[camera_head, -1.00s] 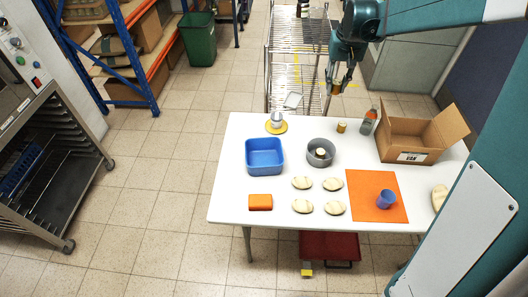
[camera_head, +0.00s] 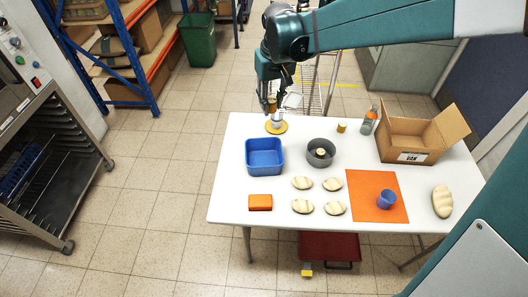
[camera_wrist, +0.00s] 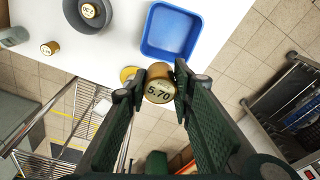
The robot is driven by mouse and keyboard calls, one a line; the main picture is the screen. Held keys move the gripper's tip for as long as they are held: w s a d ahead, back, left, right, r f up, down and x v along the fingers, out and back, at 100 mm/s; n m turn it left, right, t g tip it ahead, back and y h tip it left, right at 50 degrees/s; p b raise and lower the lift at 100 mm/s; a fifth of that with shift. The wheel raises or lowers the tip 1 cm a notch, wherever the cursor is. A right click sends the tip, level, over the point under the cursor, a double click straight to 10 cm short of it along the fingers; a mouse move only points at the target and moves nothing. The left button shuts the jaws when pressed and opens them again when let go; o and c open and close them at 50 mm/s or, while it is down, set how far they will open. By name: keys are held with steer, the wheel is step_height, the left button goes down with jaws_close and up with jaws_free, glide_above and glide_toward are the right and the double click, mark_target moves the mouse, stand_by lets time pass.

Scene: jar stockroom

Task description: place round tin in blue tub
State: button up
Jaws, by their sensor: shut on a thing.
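My gripper (camera_head: 272,108) is shut on a round tin (camera_wrist: 159,92), which has a brown side and a pale lid reading "5.70" in the wrist view. The tin also shows between the fingers in the head view (camera_head: 273,103). The gripper is above the far left edge of the white table, beyond the blue tub. The blue tub (camera_head: 265,171) is an open, empty rectangular container on the table's left; in the wrist view (camera_wrist: 172,31) it lies above and slightly right of the held tin.
A yellow disc (camera_head: 282,128) with a small metallic item sits behind the tub. A grey round pot (camera_head: 320,160) holding a tin stands to its right. Another tin (camera_head: 341,127), a bottle (camera_head: 369,122) and an open carton (camera_head: 408,143) are farther right. An orange block (camera_head: 260,202) lies in front.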

steer(key=s+a+f, duration=0.1)
steer(key=s+a, duration=0.1)
steer(key=a, duration=0.1)
glide_above(264, 162)
step_height(264, 162, down, 16)
steer(key=shift+s+f+n, duration=0.1)
steer(key=shift+f+n, duration=0.3)
steer(key=shift+f, duration=0.2)
steer(key=shift+f+b, duration=0.65)
steer(key=shift+f, duration=2.45)
steer(key=shift+f+b, duration=0.4)
steer(key=shift+f, duration=1.5)
steer(key=shift+f, duration=0.1)
